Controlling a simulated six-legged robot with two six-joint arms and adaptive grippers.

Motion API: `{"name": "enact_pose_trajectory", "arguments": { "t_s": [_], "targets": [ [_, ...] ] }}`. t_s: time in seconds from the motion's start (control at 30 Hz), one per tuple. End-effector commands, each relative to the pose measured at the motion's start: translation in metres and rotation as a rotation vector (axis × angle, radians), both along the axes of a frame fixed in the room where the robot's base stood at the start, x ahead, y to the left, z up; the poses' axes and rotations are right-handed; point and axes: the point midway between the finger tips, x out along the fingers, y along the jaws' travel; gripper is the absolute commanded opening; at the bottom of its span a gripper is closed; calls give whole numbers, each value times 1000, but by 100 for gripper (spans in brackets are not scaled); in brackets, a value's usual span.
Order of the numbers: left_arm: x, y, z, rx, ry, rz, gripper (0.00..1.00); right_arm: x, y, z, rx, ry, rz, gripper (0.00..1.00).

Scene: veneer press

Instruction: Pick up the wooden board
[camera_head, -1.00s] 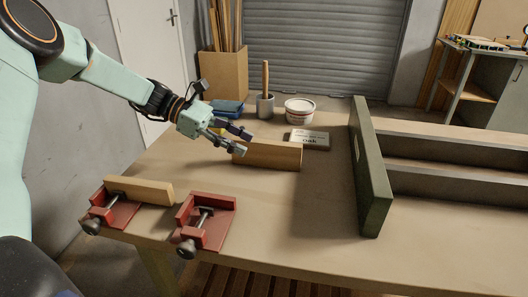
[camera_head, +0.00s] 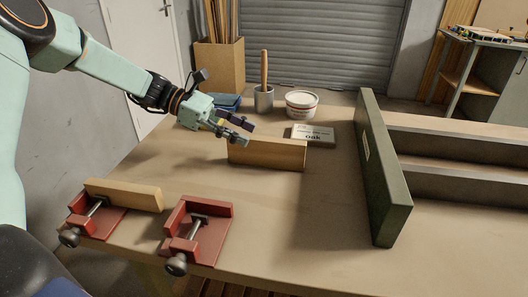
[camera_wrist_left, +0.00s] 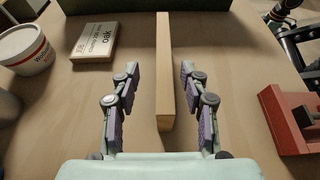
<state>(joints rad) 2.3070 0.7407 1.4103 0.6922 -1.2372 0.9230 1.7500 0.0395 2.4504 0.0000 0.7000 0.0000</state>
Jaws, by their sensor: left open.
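A wooden board (camera_head: 266,153) stands on its long edge on the bench, left of the green press plate. In the left wrist view the board (camera_wrist_left: 163,75) runs away from me between the two fingers. My left gripper (camera_head: 240,133) is open at the board's left end; its fingers (camera_wrist_left: 156,88) lie on either side of the board with gaps. A second pale wooden piece (camera_head: 125,194) sits in a red clamp at the front left. My right gripper is not in view.
Red clamps (camera_head: 212,245) stand along the front bench edge. A white tub (camera_head: 302,104), a grey cup (camera_head: 264,99) with a wooden handle and an "oak" block (camera_head: 313,135) are behind the board. The green press plate (camera_head: 385,175) rises on the right. Bare bench lies in front.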

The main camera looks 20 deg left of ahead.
Motion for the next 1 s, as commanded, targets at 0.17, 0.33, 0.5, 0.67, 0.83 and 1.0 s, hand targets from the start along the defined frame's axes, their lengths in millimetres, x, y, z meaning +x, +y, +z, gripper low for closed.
{"name": "enact_pose_trajectory", "arguments": {
  "t_s": [0.17,0.33,0.5,0.67,0.83,1.0],
  "targets": [
    [3,-21,-8,2,0,-4,45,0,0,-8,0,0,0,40],
    [9,-44,-16,3,2,-4,45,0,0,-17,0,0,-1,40],
    [14,-54,-20,1,0,-1,45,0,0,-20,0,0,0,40],
    [15,-54,-19,1,0,-1,45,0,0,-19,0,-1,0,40],
    [15,-54,-19,1,0,-1,37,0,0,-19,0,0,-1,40],
    [15,-54,-19,1,0,-1,22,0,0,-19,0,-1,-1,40]
  ]
}}
